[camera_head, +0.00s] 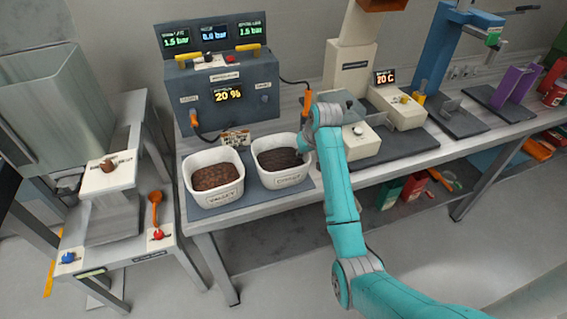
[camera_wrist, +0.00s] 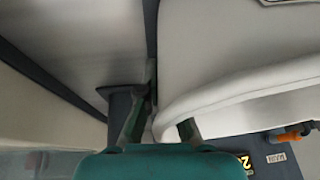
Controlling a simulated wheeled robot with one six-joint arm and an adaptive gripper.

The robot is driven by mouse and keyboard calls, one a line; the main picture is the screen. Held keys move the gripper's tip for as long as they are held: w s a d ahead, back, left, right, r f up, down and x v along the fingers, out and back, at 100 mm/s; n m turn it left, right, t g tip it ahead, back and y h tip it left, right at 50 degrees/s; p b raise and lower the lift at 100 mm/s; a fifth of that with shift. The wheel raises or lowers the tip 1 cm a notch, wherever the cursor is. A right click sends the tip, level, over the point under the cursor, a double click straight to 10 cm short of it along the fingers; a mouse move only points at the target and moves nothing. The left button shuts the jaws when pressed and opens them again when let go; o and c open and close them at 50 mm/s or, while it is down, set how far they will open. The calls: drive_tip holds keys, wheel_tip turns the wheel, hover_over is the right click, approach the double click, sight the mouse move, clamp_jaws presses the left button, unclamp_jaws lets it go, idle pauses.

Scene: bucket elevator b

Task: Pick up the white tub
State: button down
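Two white tubs stand side by side on the bench mat. In the wrist view my gripper (camera_wrist: 162,125) is open, with the fingers apart. A white tub rim (camera_wrist: 250,92) curves between and past the fingers. I cannot tell whether either finger touches it.
A dark control box (camera_head: 232,90) with displays stands behind the tubs. A white machine (camera_head: 352,135) stands close to the right of my gripper. At the left is a lower stand (camera_head: 113,245) with an orange spoon (camera_head: 156,205).

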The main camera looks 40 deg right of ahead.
wheel_tip(320, 180, up, 10)
drive_tip(key=shift+r, duration=0.1)
idle(0.4)
idle(1.0)
